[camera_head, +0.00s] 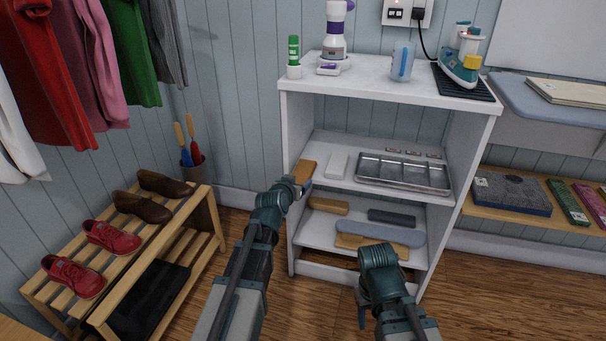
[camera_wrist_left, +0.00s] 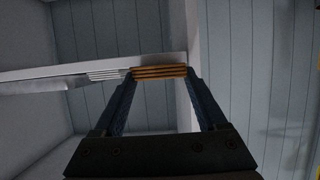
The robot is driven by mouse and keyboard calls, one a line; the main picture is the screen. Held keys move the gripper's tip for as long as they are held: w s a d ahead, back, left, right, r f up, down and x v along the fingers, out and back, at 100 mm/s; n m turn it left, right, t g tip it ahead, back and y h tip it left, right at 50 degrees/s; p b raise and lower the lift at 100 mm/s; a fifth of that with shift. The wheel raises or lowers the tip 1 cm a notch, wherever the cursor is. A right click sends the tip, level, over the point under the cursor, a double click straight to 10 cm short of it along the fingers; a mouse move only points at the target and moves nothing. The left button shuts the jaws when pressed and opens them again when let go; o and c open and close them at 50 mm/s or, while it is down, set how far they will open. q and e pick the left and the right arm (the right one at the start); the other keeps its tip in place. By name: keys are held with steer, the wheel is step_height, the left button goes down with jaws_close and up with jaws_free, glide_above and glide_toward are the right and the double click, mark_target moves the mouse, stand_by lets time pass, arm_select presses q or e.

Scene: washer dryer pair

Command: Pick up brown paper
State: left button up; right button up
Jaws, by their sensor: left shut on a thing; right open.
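The brown paper (camera_head: 304,171) is a small brown stack at the left front edge of the white unit's middle shelf. My left gripper (camera_head: 299,186) is at that edge, shut on the brown paper. In the left wrist view the brown paper (camera_wrist_left: 160,72) shows as thin orange-brown layers between the two fingers of my left gripper (camera_wrist_left: 160,80). I cannot tell whether it is clear of the shelf. My right gripper (camera_head: 362,310) is low in front of the unit, open and apart from the shelves; its fingers are partly hidden.
A white stack (camera_head: 337,165) and a metal tray (camera_head: 403,173) share the middle shelf (camera_head: 330,141). Folded items, including a blue-grey one (camera_head: 380,230), lie on the lower shelf. A wooden shoe rack (camera_head: 196,213) stands at left. The wooden floor (camera_head: 490,290) at right is clear.

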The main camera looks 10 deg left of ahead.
arm_select(q)
steer(key=shift+c, duration=1.1)
steer(key=shift+r, duration=0.15)
arm_select(e)
steer(key=shift+r, duration=0.2)
